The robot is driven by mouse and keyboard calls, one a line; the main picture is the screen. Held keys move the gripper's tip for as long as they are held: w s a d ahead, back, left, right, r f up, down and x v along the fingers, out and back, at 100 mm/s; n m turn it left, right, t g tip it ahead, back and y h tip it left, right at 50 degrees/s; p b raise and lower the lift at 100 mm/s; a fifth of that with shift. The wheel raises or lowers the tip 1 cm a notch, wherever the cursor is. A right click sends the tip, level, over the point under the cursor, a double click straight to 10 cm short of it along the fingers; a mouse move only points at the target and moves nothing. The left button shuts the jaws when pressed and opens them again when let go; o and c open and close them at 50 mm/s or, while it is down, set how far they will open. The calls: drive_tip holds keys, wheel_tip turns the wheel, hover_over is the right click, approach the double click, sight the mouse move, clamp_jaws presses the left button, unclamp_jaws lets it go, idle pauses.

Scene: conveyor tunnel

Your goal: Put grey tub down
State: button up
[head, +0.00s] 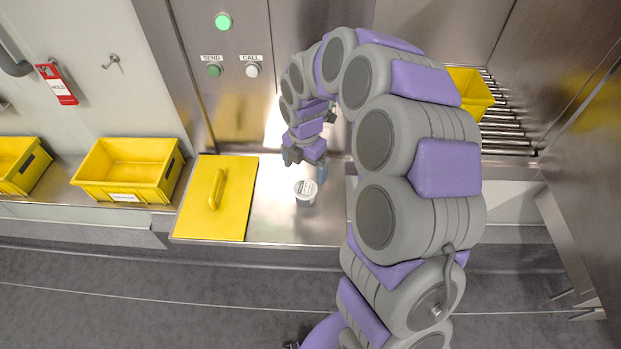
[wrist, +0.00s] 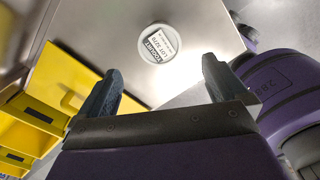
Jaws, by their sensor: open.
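The grey tub (head: 305,192) stands upright on the steel counter (head: 285,222), to the right of a yellow lid (head: 232,215). In the wrist view the tub (wrist: 160,44) shows its round white lid with a printed label, beyond the fingertips. My gripper (head: 306,165) is just above and behind the tub in the head view. In the wrist view its two dark fingers (wrist: 158,85) are spread wide with nothing between them. The tub appears apart from both fingers.
Yellow crates (head: 124,196) stand on the ledge at left, and another yellow crate (head: 470,92) sits by the rollers (head: 505,130) at right. A panel with SEND button (head: 214,71) and CALL button (head: 252,70) is behind. Bare counter lies around the tub.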

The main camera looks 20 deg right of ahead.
drive_tip(key=s+r+m, duration=0.9)
drive_tip(key=s+m, duration=0.1)
drive_tip(key=s, duration=0.5)
drive_tip(key=s+r+m+g, duration=0.1)
drive_tip(key=s+m, duration=1.5)
drive_tip(key=s, duration=0.3)
drive_tip(key=shift+s+d+r+g, duration=0.15)
drive_tip(key=shift+r+g, duration=0.2)
drive_tip(key=shift+g, duration=0.05)
